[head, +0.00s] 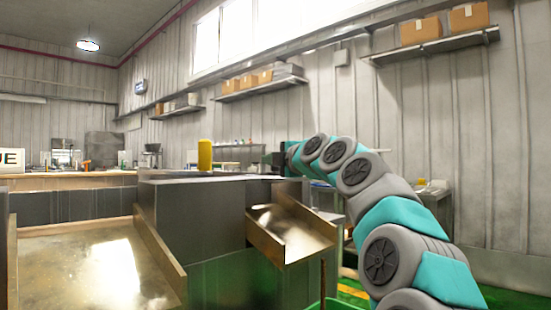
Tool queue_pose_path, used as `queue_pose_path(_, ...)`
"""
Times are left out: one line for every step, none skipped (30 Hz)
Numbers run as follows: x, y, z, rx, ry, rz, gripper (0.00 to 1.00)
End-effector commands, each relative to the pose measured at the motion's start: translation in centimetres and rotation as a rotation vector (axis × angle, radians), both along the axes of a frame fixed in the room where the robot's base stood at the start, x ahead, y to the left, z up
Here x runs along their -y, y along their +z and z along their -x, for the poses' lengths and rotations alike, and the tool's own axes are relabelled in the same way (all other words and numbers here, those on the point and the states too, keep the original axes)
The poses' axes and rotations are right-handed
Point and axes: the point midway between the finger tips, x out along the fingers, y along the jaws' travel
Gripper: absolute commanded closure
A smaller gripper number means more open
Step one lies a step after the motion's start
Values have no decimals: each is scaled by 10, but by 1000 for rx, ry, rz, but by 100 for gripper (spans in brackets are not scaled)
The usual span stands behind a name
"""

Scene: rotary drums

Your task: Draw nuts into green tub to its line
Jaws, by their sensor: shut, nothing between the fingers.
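The rim of a green tub (338,304) shows at the bottom edge, below a sloping metal chute (290,236). Most of the tub is cut off, so its line and contents are hidden. The chute juts from a grey box-shaped housing (205,215) and looks bare. No nuts can be made out. My arm reaches up from the lower right and bends left. My gripper (273,159) is at its far end, small and dark, above and behind the chute. It is shut and empty.
A yellow cylinder (204,155) stands on top of the housing. A wide metal tray (90,268) lies at the lower left. Shelves with cardboard boxes (420,31) line the wall. A workbench (436,195) stands behind my arm. Green floor (510,298) shows at the lower right.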

Motion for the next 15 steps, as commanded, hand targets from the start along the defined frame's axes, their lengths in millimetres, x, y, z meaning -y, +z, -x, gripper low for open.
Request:
queue_pose_path(-4, 0, -6, -1, 0, 2, 100)
queue_pose_path(-6, 0, -9, -2, 1, 2, 100)
queue_pose_path(-8, -1, -13, -2, 1, 2, 100)
queue_pose_path(-9, 0, -15, -2, 0, 1, 100)
queue_pose_path(-11, 0, -18, -2, 0, 1, 100)
queue_pose_path(-12, 1, -21, -1, 0, 1, 100)
queue_pose_path(-14, 1, -24, -1, 0, 1, 100)
queue_pose_path(-16, 1, -26, -1, 0, 0, 100)
queue_pose_path(-18, 0, -30, -1, 0, 0, 100)
queue_pose_path(-19, 0, -32, -1, -1, 1, 100)
queue_pose_path(-16, 1, -35, -1, -2, -1, 100)
queue_pose_path(-12, 2, -39, 1, -3, -2, 100)
queue_pose_path(-9, 2, -41, 1, -2, -2, 100)
queue_pose_path(-7, 1, -43, 0, -1, -1, 100)
queue_pose_path(-4, 1, -46, -1, 0, 1, 100)
